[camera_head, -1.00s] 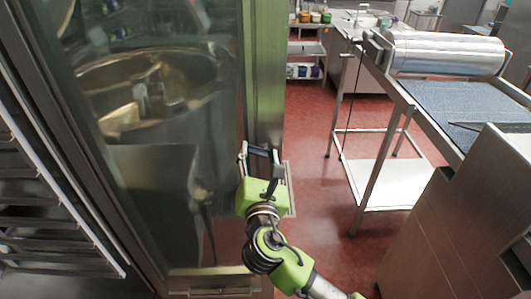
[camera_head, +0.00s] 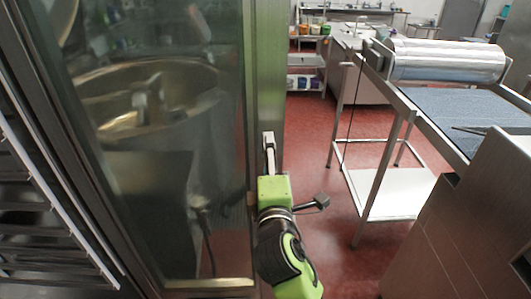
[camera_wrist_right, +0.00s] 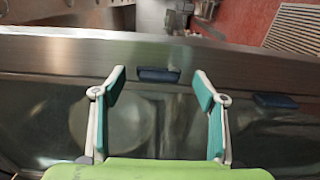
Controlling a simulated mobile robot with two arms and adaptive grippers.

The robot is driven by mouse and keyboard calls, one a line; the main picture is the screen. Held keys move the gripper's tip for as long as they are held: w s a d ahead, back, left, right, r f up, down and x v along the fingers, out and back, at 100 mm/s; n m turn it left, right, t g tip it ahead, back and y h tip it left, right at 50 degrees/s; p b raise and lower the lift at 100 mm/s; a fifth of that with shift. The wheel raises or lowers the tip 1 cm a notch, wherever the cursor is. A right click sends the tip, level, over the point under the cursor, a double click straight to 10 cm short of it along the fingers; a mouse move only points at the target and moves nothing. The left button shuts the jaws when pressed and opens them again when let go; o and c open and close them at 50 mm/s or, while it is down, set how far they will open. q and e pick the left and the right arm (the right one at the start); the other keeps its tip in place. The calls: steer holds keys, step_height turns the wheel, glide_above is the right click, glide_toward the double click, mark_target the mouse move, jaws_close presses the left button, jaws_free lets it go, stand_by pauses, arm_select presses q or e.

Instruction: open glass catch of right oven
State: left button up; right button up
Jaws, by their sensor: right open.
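The glass door (camera_head: 165,200) of the oven fills the left of the head view, with a metal frame edge (camera_head: 265,60) on its right. My right gripper (camera_head: 268,142) is at this edge, seen nearly edge-on. In the right wrist view my gripper (camera_wrist_right: 160,88) is open and empty, one finger on each side of a small dark blue piece (camera_wrist_right: 158,75) at the metal frame. This piece may be the glass catch. Whether the fingers touch the frame cannot be told. The catch cannot be made out in the head view. My left gripper is not in view.
A second dark blue piece (camera_wrist_right: 276,101) lies farther right in the wrist view. A rack (camera_head: 45,215) is at the far left. A steel table with a roller (camera_head: 445,62) and a cabinet (camera_head: 450,225) stand on the right. Red floor (camera_head: 325,200) is free between.

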steer(key=s, duration=0.6)
steer(key=shift+p, duration=0.4)
steer(key=shift+d, duration=0.1)
step_height(320, 180, down, 38)
steer(key=s+d+m+g+y+b, duration=0.1)
steer(key=s+m+g+b, duration=0.2)
steer(key=g, duration=0.4)
steer(key=s+d+f+m+g+b, duration=0.25)
steer(key=s+f, duration=0.25)
steer(key=f, duration=0.6)
steer(key=s+d+f+m+g+b, duration=0.1)
steer(key=s+d+f, duration=0.35)
steer(key=f, duration=0.65)
steer(key=s+d+f+m+g+b, duration=0.1)
steer(key=s+d+f+m+g, duration=0.1)
steer(key=s+f, duration=0.5)
steer(key=s+d+f+m+g+h+b, duration=0.1)
steer(key=s+d+f+m, duration=0.3)
steer(key=s, duration=1.1)
steer(key=s+d+f+m+g+b, duration=0.2)
steer(key=s+d+f+m+g, duration=0.1)
steer(key=s+d+f, duration=0.4)
steer(key=s+f, duration=0.3)
steer(key=s, duration=0.1)
steer(key=shift+s+d+f+m+h, duration=0.15)
steer(key=shift+s+d+m+h, duration=0.05)
steer(key=shift+s+m+h, duration=0.15)
steer(key=shift+g, duration=0.25)
